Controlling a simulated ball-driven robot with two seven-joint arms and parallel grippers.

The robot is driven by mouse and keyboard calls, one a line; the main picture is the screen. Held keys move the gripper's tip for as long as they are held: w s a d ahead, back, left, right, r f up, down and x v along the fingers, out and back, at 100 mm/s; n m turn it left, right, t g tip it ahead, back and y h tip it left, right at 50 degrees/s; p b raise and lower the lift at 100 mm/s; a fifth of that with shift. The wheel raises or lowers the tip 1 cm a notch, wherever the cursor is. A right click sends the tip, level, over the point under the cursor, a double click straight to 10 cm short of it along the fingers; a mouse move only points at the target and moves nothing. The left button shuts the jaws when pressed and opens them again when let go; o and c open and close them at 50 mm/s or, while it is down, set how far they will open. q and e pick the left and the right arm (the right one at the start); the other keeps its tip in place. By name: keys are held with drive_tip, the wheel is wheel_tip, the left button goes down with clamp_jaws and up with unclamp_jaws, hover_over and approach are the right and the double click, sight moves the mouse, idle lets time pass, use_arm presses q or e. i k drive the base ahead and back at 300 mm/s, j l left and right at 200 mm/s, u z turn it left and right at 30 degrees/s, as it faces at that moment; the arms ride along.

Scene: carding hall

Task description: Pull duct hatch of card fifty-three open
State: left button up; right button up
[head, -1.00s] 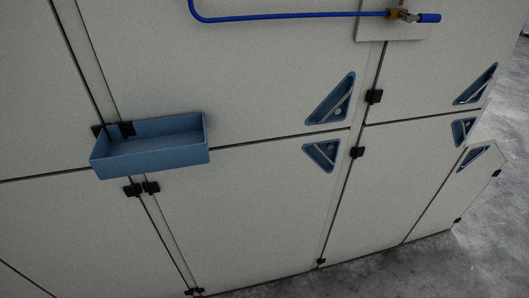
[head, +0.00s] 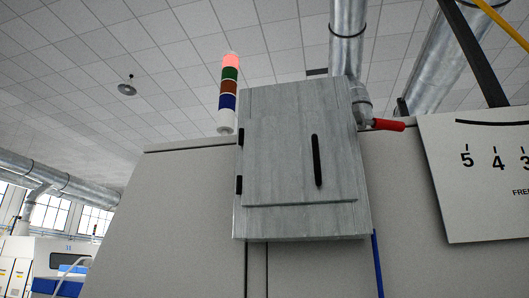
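A grey metal box (head: 260,225) stands out from the upper part of a pale machine in the head view. Its front carries a flat door (head: 275,160) with two black hinges on the left edge and a black upright bar handle (head: 316,160) right of the middle. The door looks shut. No number or label shows on it, so I cannot tell whether it is the duct hatch of card fifty-three. Neither of my grippers is in view.
A signal tower (head: 229,95) with a lit red top stands behind the box. A metal duct (head: 347,50) rises behind it, with a red lever (head: 388,125) beside it. A white scale panel (head: 480,180) is at the right. Another machine (head: 30,265) stands far left.

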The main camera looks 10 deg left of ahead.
sight(303, 158)
drive_tip(key=i+j, duration=0.1)
drive_tip(key=j, duration=0.25)
drive_tip(key=l+u, duration=0.2)
drive_tip(key=l, duration=1.65)
